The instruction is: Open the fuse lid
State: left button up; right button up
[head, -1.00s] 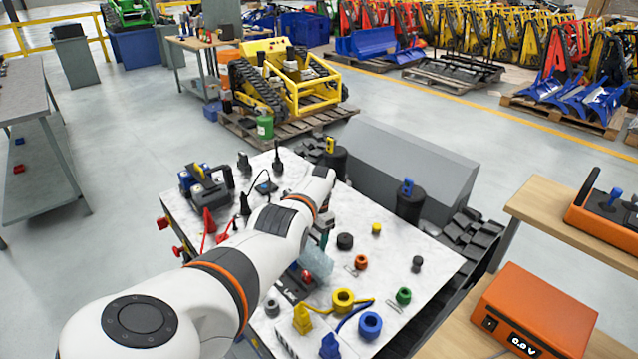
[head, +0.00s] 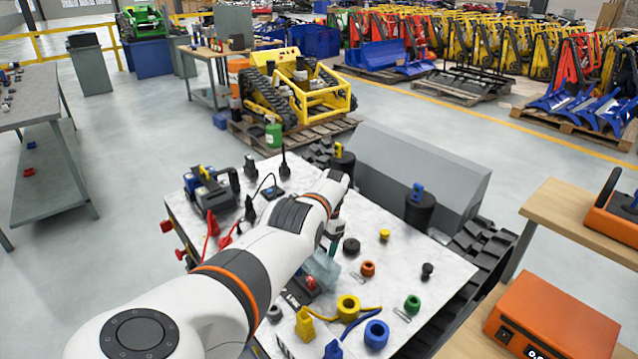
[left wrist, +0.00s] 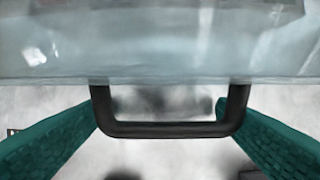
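The fuse lid (head: 323,267) is a pale, see-through cover, tilted up beside the dark fuse base (head: 292,298) with its red part on the white-topped table. In the left wrist view the lid (left wrist: 160,50) fills the top, with a black U-shaped handle (left wrist: 168,130) along its edge. My left gripper (left wrist: 158,104) has its two teal fingers wide apart, one at each side of the handle. The handle crosses in front of the fingertips; no firm hold shows. In the head view my left gripper (head: 333,235) is small and partly hidden by my arm. My right gripper is out of view.
A yellow ring (head: 348,306), a blue ring (head: 376,334), a green ring (head: 412,303) and small plugs lie right of the lid. A power tool (head: 208,188) and cables stand at the table's far left. An orange meter box (head: 550,325) is at right.

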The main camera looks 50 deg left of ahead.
pick_arm(q)
jog(key=shift+r, duration=0.1)
jog(key=shift+a+r, duration=0.1)
jog(key=shift+r, duration=0.05)
jog(key=v, duration=1.1)
jog(key=shift+r, duration=0.35)
jog(key=shift+w, duration=0.1)
